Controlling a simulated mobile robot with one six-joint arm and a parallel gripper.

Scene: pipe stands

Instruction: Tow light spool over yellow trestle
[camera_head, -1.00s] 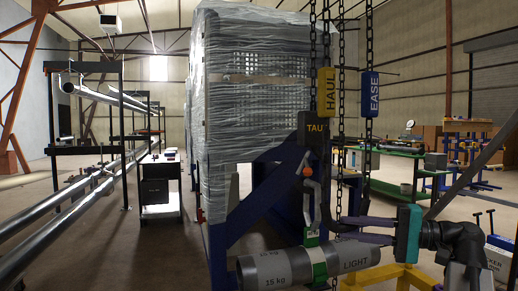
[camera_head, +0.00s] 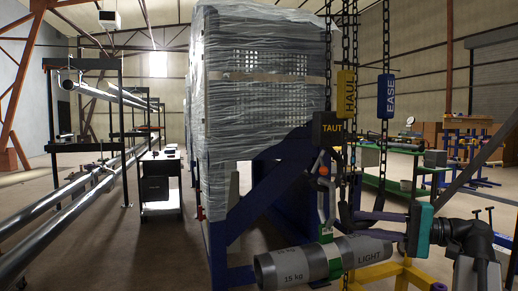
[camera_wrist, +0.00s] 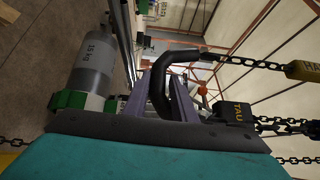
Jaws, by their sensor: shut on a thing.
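The light spool (camera_head: 295,264), a grey cylinder marked 15 kg and LIGHT, hangs roughly level in a green strap (camera_head: 333,262) below the hook (camera_head: 322,198) and the TAUT block (camera_head: 327,128). It shows at upper left in the wrist view (camera_wrist: 90,60). The yellow trestle (camera_head: 408,275) stands at lower right. The spool's right end overlaps the trestle's left part in the picture; the depth between them is unclear. My gripper (camera_head: 352,222), with purple fingers and a teal palm, is shut on a dark curved handle (camera_wrist: 170,82) beside the hook. The fingertip contact is partly hidden.
Chains carry a yellow HAUL tag (camera_head: 346,93) and a blue EASE tag (camera_head: 386,96). A wrapped crate (camera_head: 262,110) on a blue stand (camera_head: 262,190) rises behind the spool. A green bench (camera_head: 400,150) is behind right.

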